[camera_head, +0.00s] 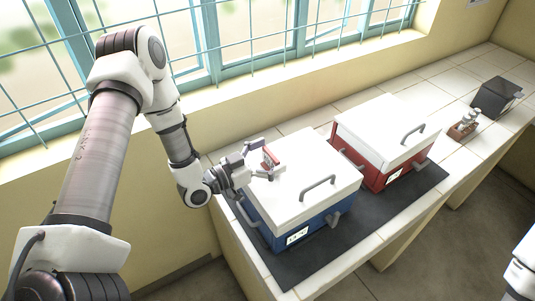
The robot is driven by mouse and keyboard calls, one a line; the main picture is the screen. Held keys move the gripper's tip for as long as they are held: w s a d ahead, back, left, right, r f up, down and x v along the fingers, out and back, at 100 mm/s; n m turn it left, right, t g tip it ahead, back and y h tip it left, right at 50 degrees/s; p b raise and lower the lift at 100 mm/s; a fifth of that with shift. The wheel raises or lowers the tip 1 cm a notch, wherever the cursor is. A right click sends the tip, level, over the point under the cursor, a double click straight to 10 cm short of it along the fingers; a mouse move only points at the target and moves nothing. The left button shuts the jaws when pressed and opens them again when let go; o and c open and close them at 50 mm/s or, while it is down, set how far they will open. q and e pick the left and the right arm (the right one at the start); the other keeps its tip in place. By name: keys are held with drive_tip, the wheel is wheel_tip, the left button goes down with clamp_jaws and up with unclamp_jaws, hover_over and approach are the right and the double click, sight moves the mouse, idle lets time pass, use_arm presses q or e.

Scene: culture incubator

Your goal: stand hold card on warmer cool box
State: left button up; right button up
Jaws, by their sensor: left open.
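A blue cool box (315,226) with a white lid stands at the near end of the counter, with a small white label (298,237) on its front whose figures are too small to read surely. A red cool box (378,179), also white-lidded, stands beside it to the right and also bears a small label (392,179). A small card-like piece with a red edge (271,154) shows upright at the blue box's lid, between or just behind the fingers of my left gripper (262,164). That gripper is open; whether it touches the piece cannot be told. My right gripper is not in view.
Both boxes stand on a dark mat (310,262) on the white tiled counter (450,165). A brown rack with small bottles (463,130) and a dark grey box (496,97) stand farther right. A barred window lies behind. Grey handles rise from both lids.

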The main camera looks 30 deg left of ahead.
sight(268, 154)
use_arm(q)
drive_tip(key=shift+s+a+r, duration=0.1)
drive_tip(key=shift+a+r, duration=0.05)
drive_tip(key=shift+r, duration=0.05)
drive_tip(key=v, duration=0.5)
drive_tip(key=shift+s+a, duration=0.25)
drive_tip(key=p+v, duration=0.1)
drive_tip(key=v, duration=0.5)
drive_tip(key=shift+s, duration=0.1)
drive_tip(key=shift+f, duration=0.1)
